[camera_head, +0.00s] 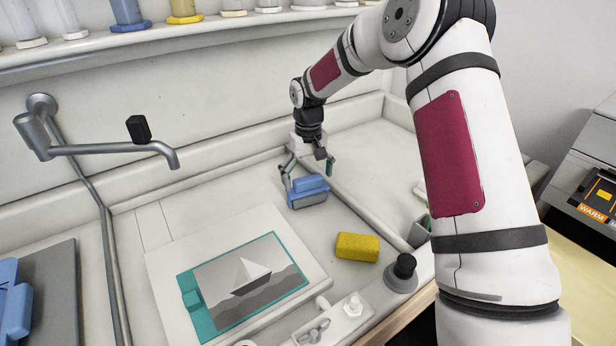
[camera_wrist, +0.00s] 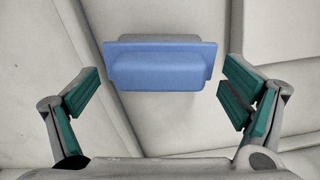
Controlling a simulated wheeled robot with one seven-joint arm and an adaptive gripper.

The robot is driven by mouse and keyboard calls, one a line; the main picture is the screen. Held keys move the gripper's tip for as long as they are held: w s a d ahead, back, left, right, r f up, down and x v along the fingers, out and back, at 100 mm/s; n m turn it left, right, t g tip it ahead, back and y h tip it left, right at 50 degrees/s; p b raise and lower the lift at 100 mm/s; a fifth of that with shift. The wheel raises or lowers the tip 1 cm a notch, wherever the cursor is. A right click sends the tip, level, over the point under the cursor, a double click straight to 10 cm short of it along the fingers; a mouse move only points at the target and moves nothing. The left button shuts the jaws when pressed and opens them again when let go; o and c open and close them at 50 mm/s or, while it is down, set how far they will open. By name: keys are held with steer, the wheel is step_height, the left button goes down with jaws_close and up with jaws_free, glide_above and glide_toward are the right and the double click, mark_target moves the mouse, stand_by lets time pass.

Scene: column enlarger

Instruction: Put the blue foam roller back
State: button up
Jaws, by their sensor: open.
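The blue foam roller (camera_head: 309,190) lies on the pale sink-bench surface in the middle of the head view, with a grey part along its lower side. In the wrist view what looks like the same blue piece (camera_wrist: 160,66) lies ahead, between the lines of my two fingers, with a grey part behind it. My gripper (camera_head: 308,166) is open just behind and above the roller, its fingers spread to either side. In the wrist view my gripper (camera_wrist: 160,103) shows green finger pads wide apart, with nothing between them and no contact visible.
A white board (camera_head: 158,275) with a teal-framed sailboat picture (camera_head: 250,282) lies in front. A yellow sponge (camera_head: 357,247) and a black knob (camera_head: 403,268) are to the right. A metal tap (camera_head: 110,149) reaches over the left side. A shelf (camera_head: 160,41) of cylinders runs behind.

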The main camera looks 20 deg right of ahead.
steer(key=shift+r, duration=0.1)
stand_by(0.3)
steer(key=shift+r+p, duration=0.9)
steer(key=shift+r, duration=3)
step_height(320, 180, up, 12)
